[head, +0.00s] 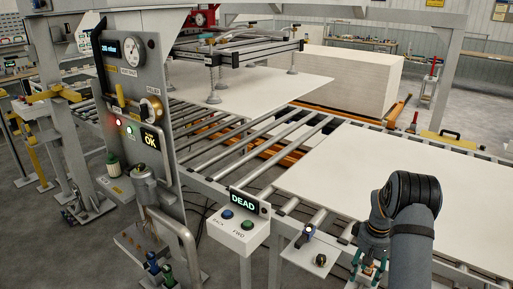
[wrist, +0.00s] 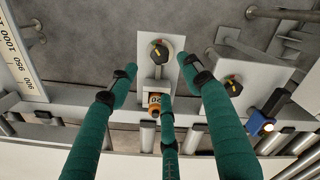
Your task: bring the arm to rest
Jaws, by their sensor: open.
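My gripper (head: 368,272) is at the lower right of the head view, by the front edge of the roller conveyor. My dark grey arm comes in from the bottom edge and hides part of it. In the wrist view its green fingers (wrist: 157,72) are spread apart and open, with a third finger between them. A plate with a black and yellow knob (wrist: 159,51) and an orange labelled piece (wrist: 157,104) show between the fingers. I cannot tell whether a finger touches them. Nothing is clearly held.
A white board (head: 350,165) lies on the rollers beside my gripper. A post with the "DEAD" display (head: 244,201) and buttons stands to the left. A tall control panel (head: 140,110) is farther left. A suction frame (head: 240,52) hangs over another board at the back.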

